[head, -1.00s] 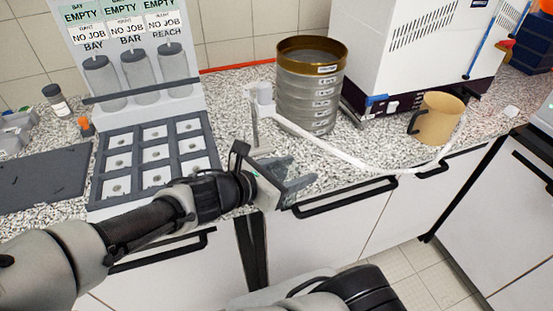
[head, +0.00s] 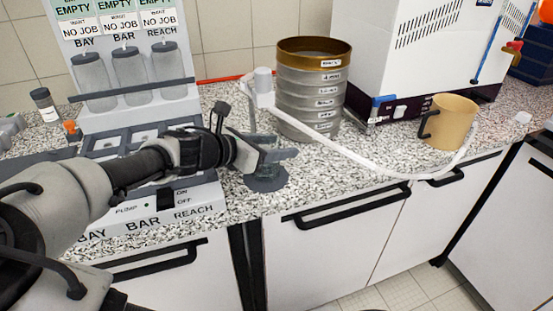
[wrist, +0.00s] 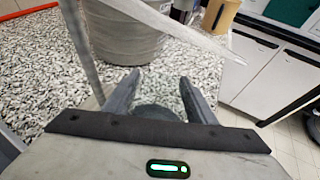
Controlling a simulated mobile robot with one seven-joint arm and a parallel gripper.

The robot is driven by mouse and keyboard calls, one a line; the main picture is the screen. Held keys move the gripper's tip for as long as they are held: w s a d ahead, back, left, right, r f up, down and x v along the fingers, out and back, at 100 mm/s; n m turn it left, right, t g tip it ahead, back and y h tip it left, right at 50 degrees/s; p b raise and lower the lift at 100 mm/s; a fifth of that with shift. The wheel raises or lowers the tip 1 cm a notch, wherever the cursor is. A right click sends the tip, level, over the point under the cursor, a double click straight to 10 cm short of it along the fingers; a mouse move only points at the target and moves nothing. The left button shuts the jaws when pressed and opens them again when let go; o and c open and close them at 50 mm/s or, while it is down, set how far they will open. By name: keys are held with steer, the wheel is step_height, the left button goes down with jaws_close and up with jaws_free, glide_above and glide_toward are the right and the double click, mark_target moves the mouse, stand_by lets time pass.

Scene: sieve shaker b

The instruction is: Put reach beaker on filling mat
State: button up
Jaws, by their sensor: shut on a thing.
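My gripper (head: 284,152) is above the counter, left of the sieve stack's foot. In the wrist view its two fingers (wrist: 160,95) stand apart on either side of a faint, see-through grey thing, which I take as the reach beaker (head: 262,139); its outline is hard to make out and the fingers partly hide it. A dark grey round disc, apparently the filling mat (head: 266,181), lies on the counter just below the gripper. It also shows between the fingers in the wrist view (wrist: 156,114). I cannot tell whether the beaker touches it.
A sieve stack (head: 312,90) with a brass top stands close behind the gripper. A white hose (head: 350,157) runs right along the counter. A tan mug (head: 450,122) stands further right. A rack (head: 125,100) with three lidded jars is behind my arm.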

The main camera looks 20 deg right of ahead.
steer(key=shift+f, duration=0.2)
steer(key=o, duration=1.2)
steer(key=shift+f, duration=0.1)
steer(key=shift+s+a+r, duration=0.1)
steer(key=shift+a+r, duration=0.15)
steer(key=p+v, duration=0.4)
steer(key=v, duration=0.7)
steer(key=shift+s+a, duration=0.15)
